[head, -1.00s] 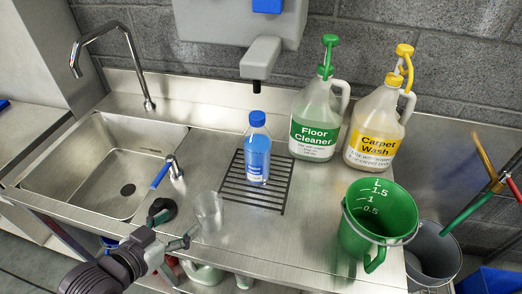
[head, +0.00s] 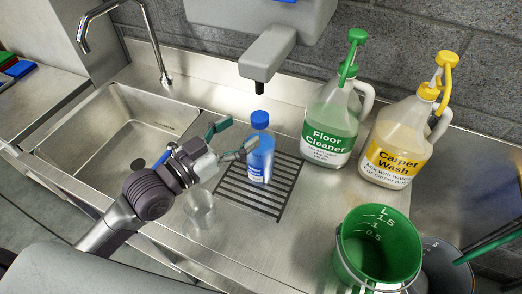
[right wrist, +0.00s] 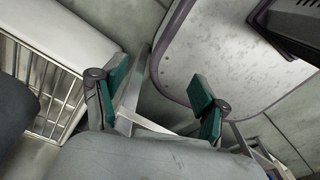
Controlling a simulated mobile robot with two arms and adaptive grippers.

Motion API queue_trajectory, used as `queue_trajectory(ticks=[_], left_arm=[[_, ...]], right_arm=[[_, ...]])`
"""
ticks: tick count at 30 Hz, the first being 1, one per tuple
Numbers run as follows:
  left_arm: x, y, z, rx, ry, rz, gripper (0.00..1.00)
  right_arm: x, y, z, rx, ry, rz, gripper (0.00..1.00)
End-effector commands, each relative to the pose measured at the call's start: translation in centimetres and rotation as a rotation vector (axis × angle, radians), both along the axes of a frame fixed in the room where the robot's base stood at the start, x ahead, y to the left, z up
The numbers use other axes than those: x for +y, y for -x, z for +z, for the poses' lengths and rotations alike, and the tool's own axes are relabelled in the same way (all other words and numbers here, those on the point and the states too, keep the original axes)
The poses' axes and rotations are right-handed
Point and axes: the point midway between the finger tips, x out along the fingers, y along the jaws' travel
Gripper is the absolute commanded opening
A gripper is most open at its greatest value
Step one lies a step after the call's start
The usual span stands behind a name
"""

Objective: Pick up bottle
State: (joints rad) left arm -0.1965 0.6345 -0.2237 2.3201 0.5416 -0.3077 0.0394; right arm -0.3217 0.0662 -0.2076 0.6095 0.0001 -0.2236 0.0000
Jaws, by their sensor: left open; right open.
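The bottle (head: 261,160) is clear with blue liquid and a blue cap. It stands upright on the dark drain grate (head: 262,200) under the dispenser nozzle. My left gripper (head: 232,136) is open at the bottle's left side, with one finger overlapping the bottle in the picture. I cannot tell whether that finger touches it. My right gripper (right wrist: 159,94) is open and empty in the right wrist view, and the bottle does not show there.
A clear cup (head: 199,210) stands close below my left arm. The floor cleaner jug (head: 332,125) and carpet wash jug (head: 400,140) stand to the right. A green measuring bucket (head: 378,245) is at front right. The sink (head: 125,120) is at left.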

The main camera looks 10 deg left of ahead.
Motion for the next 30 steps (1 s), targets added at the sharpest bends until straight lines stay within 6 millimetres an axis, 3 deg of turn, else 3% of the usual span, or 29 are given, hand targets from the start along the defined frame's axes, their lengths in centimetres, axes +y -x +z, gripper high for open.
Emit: queue_trajectory(ticks=[8, 16, 26, 30], left_arm=[[-1.2, -1.8, -0.1, 0.001, -0.001, -0.001, 0.75], [-3.2, -5.1, -0.6, -0.001, 0.001, -0.001, 0.75], [-3.6, -5.6, -0.9, 0.001, -0.002, -0.001, 0.75], [-3.6, -5.6, -0.9, 0.001, -0.002, -0.001, 0.51]], right_arm=[[-1.4, -3.8, 1.0, -0.058, 0.015, -0.004, 0.73], [-1.6, -2.8, 2.4, -0.043, 0.017, -0.005, 0.73], [-1.4, -2.0, 2.3, -0.030, 0.016, -0.003, 0.73], [-1.0, -2.0, 2.3, -0.030, 0.011, -0.003, 0.73]])
